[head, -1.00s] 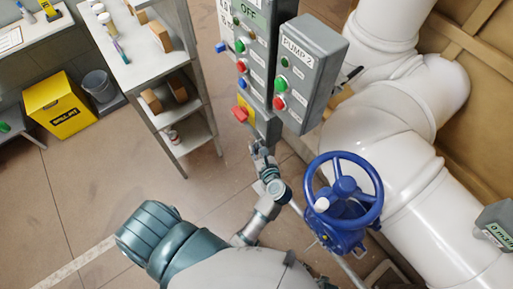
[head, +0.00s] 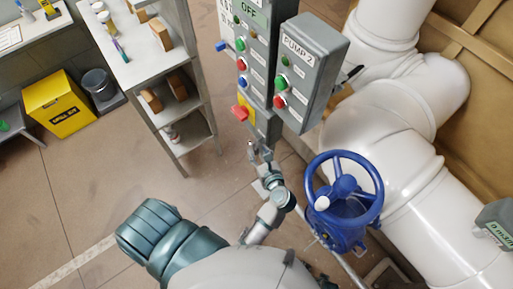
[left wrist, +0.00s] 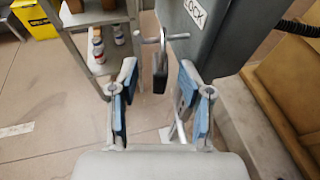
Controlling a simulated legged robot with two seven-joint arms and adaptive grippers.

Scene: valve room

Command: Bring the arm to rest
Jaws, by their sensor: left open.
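My left gripper (head: 258,152) is low in front of the grey control panel, just below its red button. In the left wrist view the gripper (left wrist: 160,95) has its two blue-padded fingers wide apart, with nothing held between them. A metal handle with a dark hanging part (left wrist: 160,65) shows beyond the fingertips, apart from the pads as far as I can tell. My left arm runs down from the gripper to the bottom of the head view. My right gripper is not in view.
A grey panel (head: 258,60) and a PUMP 2 box (head: 309,75) stand ahead. A blue valve wheel (head: 376,205) is right of the arm, before white pipes (head: 385,130). A shelf (head: 150,60) and yellow bin (head: 60,105) are left. The floor between is clear.

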